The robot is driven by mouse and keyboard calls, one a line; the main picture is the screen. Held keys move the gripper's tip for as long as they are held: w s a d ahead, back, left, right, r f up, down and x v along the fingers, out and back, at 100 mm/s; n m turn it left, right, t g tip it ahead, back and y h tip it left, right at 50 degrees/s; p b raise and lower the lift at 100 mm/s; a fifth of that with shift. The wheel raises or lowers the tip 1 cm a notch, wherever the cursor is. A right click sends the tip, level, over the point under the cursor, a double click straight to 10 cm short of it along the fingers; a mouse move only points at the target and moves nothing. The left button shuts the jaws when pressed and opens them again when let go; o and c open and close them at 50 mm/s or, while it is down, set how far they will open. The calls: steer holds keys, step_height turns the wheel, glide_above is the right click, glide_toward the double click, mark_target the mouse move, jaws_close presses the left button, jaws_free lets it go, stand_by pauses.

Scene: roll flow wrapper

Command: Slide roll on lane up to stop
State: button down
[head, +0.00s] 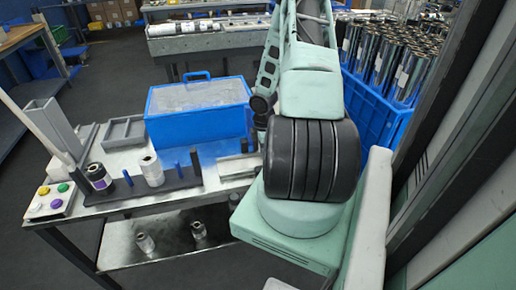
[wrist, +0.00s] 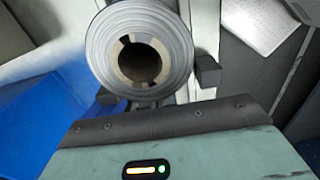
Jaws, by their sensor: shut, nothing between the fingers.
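A grey roll (wrist: 103,52) with a brown hollow core shows nearly end-on in the wrist view. It is just ahead of my gripper (wrist: 160,118), whose fingers are shut with nothing between them. Small dark blocks show beside the roll at its lower left and right. I cannot tell whether any of them touches the roll. A pale metal strip (wrist: 205,32), perhaps part of the lane, runs beside the roll. In the head view, a metal channel (head: 238,168) lies on the bench and runs behind my arm, which hides my gripper there. I cannot make out a stop.
A blue bin (head: 197,126) stands on the bench (head: 118,160). A dark rack holds a black-and-white roll (head: 97,176), a white roll (head: 152,172) and blue pegs. A button box (head: 50,201) is at the left. A blue crate (head: 366,108) of upright rolls stands behind my arm.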

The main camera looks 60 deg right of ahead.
steer(key=shift+d, duration=0.1)
steer(key=shift+s+d+r+p, duration=0.2)
steer(key=shift+s+d+p, duration=0.7)
steer(key=shift+s+p, duration=0.3)
steer(key=shift+s+d+f, duration=0.1)
steer(key=shift+f, duration=0.1)
steer(key=shift+w, duration=0.3)
steer(key=w+a, duration=0.2)
steer(key=w, duration=0.1)
steer(key=shift+a, duration=0.35)
step_height(320, 180, up, 10)
steer(key=shift+s, duration=0.25)
